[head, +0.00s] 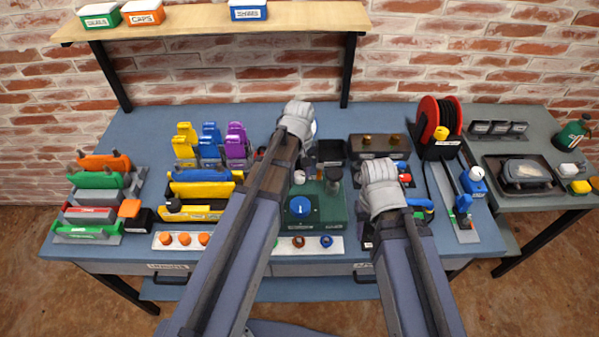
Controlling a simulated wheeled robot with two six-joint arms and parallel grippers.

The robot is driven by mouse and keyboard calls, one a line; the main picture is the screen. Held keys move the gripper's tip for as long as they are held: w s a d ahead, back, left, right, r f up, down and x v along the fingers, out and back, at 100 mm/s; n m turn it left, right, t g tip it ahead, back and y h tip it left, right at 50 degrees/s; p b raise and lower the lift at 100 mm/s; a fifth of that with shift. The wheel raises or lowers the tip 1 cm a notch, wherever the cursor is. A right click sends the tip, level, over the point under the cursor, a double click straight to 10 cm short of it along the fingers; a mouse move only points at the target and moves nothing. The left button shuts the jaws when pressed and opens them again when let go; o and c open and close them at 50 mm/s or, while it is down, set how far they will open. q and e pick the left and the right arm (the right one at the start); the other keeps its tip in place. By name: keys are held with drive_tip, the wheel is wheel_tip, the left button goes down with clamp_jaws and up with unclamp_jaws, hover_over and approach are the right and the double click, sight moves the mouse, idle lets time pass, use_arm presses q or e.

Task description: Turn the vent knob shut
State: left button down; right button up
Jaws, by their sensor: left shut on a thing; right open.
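I cannot tell for certain which is the vent knob. My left gripper (298,115) is beyond the green box in the picture, beside a pale round thing (314,128). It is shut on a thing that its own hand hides. My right gripper (379,178) is open, to the right of the green box; its fingertips are mostly hidden.
Colored holders crowd the bench (150,119) at left. A shelf (200,22) with small bins hangs above. The back left bench top is clear.

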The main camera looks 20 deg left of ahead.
sight(300, 174)
use_arm(q)
drive_tip(key=m, duration=1.1)
drive_tip(key=shift+m, duration=0.4)
idle(0.4)
drive_tip(key=shift+c, duration=2.1)
unclamp_jaws()
drive_tip(key=shift+r, duration=0.15)
use_arm(e)
drive_tip(key=shift+r, duration=0.15)
use_arm(q)
wheel_tip(300, 174, up, 8)
drive_tip(key=p, duration=0.8)
drive_tip(key=shift+f, duration=0.2)
use_arm(e)
wheel_tip(300, 174, up, 8)
drive_tip(key=shift+f, duration=0.25)
